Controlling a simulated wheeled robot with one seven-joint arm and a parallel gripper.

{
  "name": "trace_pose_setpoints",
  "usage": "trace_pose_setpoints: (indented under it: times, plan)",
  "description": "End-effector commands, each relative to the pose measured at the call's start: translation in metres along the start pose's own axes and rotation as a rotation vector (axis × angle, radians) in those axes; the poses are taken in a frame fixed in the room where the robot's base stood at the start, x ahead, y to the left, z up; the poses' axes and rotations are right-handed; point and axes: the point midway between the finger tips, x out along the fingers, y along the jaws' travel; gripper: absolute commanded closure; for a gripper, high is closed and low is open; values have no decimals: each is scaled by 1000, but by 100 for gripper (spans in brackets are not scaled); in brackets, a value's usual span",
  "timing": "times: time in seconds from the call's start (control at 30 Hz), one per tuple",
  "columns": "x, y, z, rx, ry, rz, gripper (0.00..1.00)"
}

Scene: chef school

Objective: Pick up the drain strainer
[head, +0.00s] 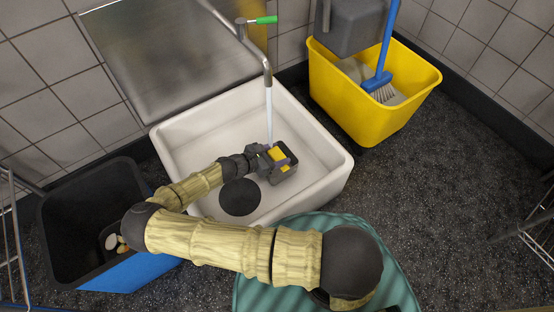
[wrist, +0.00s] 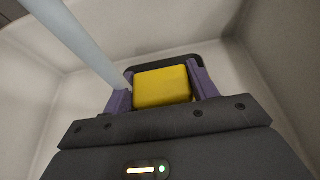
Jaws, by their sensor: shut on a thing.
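My gripper (head: 276,160) is low inside the white sink (head: 190,142). In the wrist view its purple fingers (wrist: 162,88) stand on both sides of a yellow block with a dark, rounded edge behind it (wrist: 162,88), and they are shut on it. The same yellow-and-black block shows in the head view (head: 278,154). I cannot tell whether this block is the drain strainer. A flat black round shape (head: 240,197) lies in the sink, to the left of and below the gripper; I cannot tell whether it is a strainer or the drain.
Water runs from the tap (head: 267,70) into the sink close to my gripper. A yellow bucket (head: 345,107) with a blue-handled brush (head: 380,85) stands at right. A black and blue bin (head: 85,205) stands at left. Dark floor (head: 450,180) is clear at right.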

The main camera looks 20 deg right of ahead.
Motion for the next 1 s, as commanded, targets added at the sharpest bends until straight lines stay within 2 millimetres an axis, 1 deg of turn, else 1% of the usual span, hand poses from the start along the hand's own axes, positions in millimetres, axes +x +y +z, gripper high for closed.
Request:
trace_pose_setpoints:
  times: [0.17, 0.27, 0.37, 0.7, 0.83, 1.0]
  plan:
    - [-2, 0, 4, 1, 0, 0, 75]
    - [-5, 0, 12, 1, 0, 0, 75]
    - [-10, 0, 24, 1, 0, -1, 75]
    - [-31, 0, 76, 1, 0, -1, 75]
    - [-37, 0, 89, 0, 0, -1, 75]
    - [-38, 0, 94, 0, 0, -1, 75]
